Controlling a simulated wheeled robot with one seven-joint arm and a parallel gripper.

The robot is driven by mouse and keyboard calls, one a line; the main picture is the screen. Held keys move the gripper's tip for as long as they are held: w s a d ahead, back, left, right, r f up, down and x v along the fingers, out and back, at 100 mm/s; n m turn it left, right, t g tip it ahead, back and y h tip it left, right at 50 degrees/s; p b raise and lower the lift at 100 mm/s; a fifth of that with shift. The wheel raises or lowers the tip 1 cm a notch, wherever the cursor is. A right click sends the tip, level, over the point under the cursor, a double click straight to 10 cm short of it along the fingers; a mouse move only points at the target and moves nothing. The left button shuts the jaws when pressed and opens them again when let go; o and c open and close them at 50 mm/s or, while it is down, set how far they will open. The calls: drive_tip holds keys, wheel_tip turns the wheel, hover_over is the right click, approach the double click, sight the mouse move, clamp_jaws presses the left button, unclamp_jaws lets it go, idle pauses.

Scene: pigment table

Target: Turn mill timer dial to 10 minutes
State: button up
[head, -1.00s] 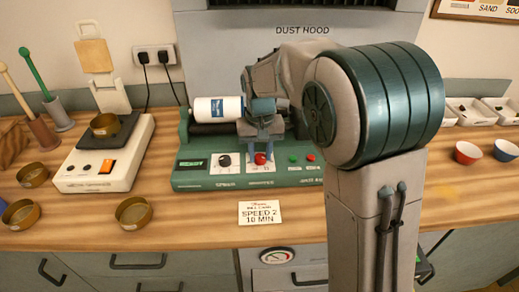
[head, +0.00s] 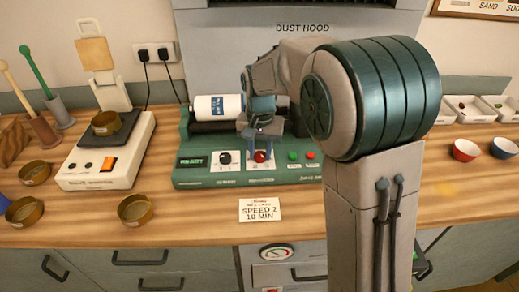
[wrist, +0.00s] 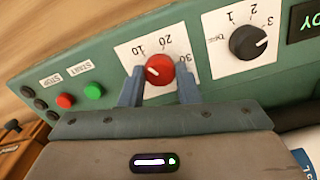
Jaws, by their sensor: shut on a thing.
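The mill (head: 190,180) is a green machine with a white jar on top. Its red timer dial (wrist: 159,69) sits on a white plate marked 10, 20 and 30, upside down in the wrist view. The dial's white mark points left and slightly down in that view, beyond the 10 on the side away from 20. My gripper (wrist: 159,82) is shut on the red dial, one blue-grey finger on each side. In the head view my gripper (head: 261,146) comes down over the dial (head: 260,156), partly covering its plate.
Left of the timer is the black speed dial (head: 225,158); green start (wrist: 94,91) and red stop (wrist: 65,100) buttons are close by. A card (head: 260,210) reads SPEED 2, 10 MIN. A scale (head: 75,172) and brass bowls stand left; red and blue cups stand right.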

sight(260, 154)
drive_tip(key=o, duration=1)
drive_tip(key=shift+c, duration=0.2)
wheel_tip(260, 154, up, 14)
drive_tip(key=shift+f, duration=0.1)
drive_tip(key=s+d+f+n+t, duration=0.1)
drive_tip(key=s+d+f, duration=0.3)
drive_tip(key=s+d, duration=0.3)
drive_tip(key=s+d+f+n+t, duration=0.1)
drive_tip(key=s+d+f, duration=0.4)
drive_tip(key=s, duration=0.9)
drive_tip(key=shift+d+t+p, duration=0.3)
drive_tip(key=shift+d+t, duration=0.1)
drive_tip(key=shift+d, duration=0.85)
